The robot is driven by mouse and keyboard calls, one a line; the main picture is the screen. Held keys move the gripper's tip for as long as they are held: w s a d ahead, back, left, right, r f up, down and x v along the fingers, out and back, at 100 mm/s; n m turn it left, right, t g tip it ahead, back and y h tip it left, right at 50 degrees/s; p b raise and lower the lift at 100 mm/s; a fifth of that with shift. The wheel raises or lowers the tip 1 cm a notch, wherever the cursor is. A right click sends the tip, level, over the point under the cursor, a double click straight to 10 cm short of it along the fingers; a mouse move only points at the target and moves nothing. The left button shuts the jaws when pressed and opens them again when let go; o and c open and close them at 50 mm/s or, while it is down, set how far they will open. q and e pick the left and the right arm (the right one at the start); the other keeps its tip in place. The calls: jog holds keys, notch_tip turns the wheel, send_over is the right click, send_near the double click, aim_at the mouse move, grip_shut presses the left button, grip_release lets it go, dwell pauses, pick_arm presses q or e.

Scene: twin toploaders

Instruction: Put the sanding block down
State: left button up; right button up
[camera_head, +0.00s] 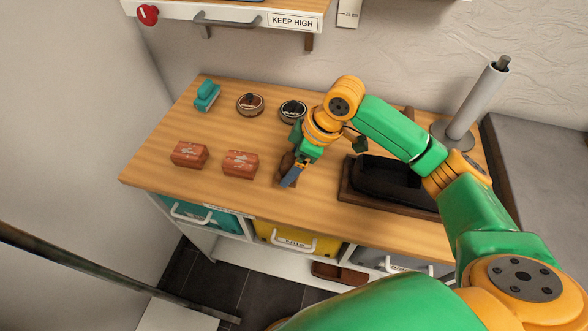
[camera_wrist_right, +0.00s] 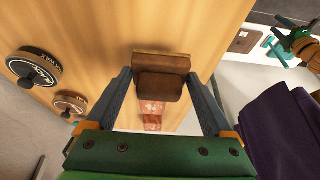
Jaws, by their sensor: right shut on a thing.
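My right gripper (camera_head: 291,174) is over the front middle of the wooden counter (camera_head: 345,222), pointing down. It is shut on a brown sanding block (camera_head: 283,165). In the right wrist view the sanding block (camera_wrist_right: 160,86) sits between the two blue-grey fingertips, with a lighter brown layer along its far edge. The block is low over the counter; I cannot tell whether it touches. The gripper partly hides it in the head view. My left gripper is not seen in the head view.
Two reddish packs (camera_head: 190,154) (camera_head: 240,164) lie left of the block. Two round tins (camera_head: 250,104) (camera_head: 292,111) and a teal brush (camera_head: 207,95) are behind. A dark tray (camera_head: 345,190) stands close on the right, near an upright roll (camera_head: 478,100). Bare counter lies in front.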

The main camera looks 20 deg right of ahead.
notch_tip(320, 180, down, 3)
jog(key=shift+w+r+p, duration=0.1)
jog(key=shift+p, duration=0.3)
jog(key=shift+f, duration=0.3)
jog(key=shift+f, duration=0.1)
jog(key=o, duration=0.9)
jog(key=v, duration=1.2)
jog(key=shift+w, duration=0.1)
